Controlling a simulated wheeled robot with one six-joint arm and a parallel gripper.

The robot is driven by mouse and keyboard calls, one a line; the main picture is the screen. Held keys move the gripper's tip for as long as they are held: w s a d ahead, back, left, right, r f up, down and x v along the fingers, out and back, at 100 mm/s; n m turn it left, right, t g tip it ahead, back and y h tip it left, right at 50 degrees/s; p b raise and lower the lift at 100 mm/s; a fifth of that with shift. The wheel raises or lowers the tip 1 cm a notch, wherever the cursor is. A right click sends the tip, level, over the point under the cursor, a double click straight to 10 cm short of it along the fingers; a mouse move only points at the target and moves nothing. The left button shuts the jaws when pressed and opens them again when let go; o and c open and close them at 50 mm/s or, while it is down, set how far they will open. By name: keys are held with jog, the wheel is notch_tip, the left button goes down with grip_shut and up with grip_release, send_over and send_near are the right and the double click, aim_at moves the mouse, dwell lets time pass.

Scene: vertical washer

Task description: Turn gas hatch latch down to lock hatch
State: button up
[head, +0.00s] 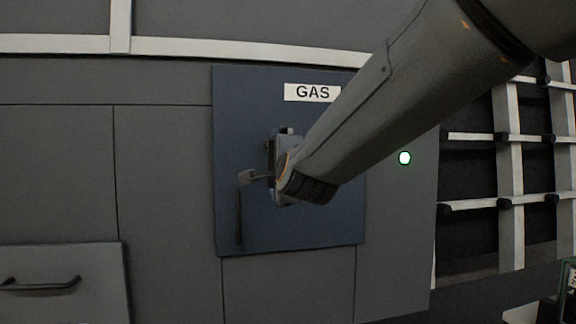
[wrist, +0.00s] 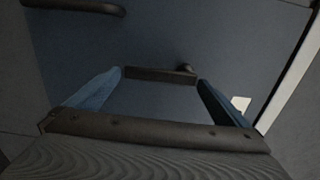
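My gripper (head: 262,168) is at the middle of the hatch, and my arm hides much of that area in the head view. In the wrist view, a dark bar, seemingly the latch (wrist: 160,75), lies crosswise between the tips of my open gripper (wrist: 159,78), with a rounded knob at its right end. The two blue fingers are wide apart, one near each end of the bar. Contact cannot be told. The latch is hidden in the head view.
A dark upright handle (head: 239,220) is on the lower left of the hatch. A green-white round light (head: 404,158) is on the panel to the right. A drawer-like panel with a dark handle (head: 40,284) is at lower left. A white-framed rack (head: 510,170) stands at right.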

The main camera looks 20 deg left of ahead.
jog(key=shift+d, duration=0.1)
jog(key=b+v, duration=0.1)
jog(key=v, duration=0.6)
jog(key=shift+s+d, duration=0.2)
jog(key=shift+s, duration=0.1)
jog(key=w+d+f+n+g+h+p, duration=0.2)
jog(key=d+f+n+g+h+p, duration=0.35)
jog(key=d+f, duration=2)
jog(key=s+d+f+n+g+h+p, duration=0.1)
jog(key=s+d+f+g, duration=0.3)
jog(key=s+d, duration=0.6)
jog(key=s+d+f+n+g+h, duration=0.4)
jog(key=s+d+f, duration=0.1)
jog(key=s+d, duration=0.5)
jog(key=shift+d+f+g+p, duration=0.3)
jog(key=shift+d+g+p, duration=0.1)
jog(key=shift+d, duration=0.4)
jog(key=shift+s+h, duration=0.1)
jog(key=shift+h, duration=0.15)
